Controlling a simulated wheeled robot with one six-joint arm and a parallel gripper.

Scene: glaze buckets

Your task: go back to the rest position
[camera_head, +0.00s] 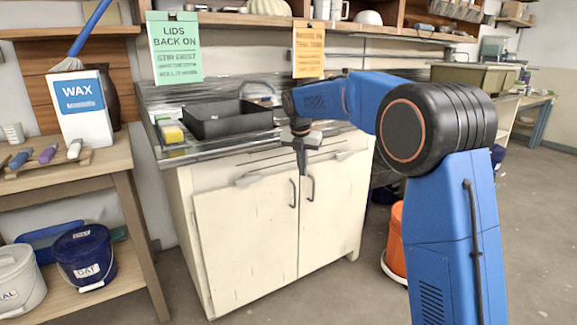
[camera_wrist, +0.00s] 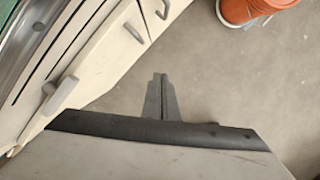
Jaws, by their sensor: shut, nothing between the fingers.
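My gripper (camera_head: 301,165) hangs with its fingers pointing down in front of the sink cabinet, near the counter's front edge in the head view. In the wrist view my gripper (camera_wrist: 162,82) shows its two fingers pressed together with nothing between them, over bare floor beside the cabinet doors. My blue arm reaches from the right side of the head view across to the cabinet. The gripper appears apart from the cabinet front.
The white sink cabinet (camera_head: 235,235) holds a black basin (camera_head: 228,120) and a yellow sponge (camera_head: 172,134). An orange bucket (camera_head: 397,240) stands on the floor at right. A left shelf holds a blue bucket (camera_head: 85,258) and white bucket (camera_head: 18,280). Floor before the cabinet is clear.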

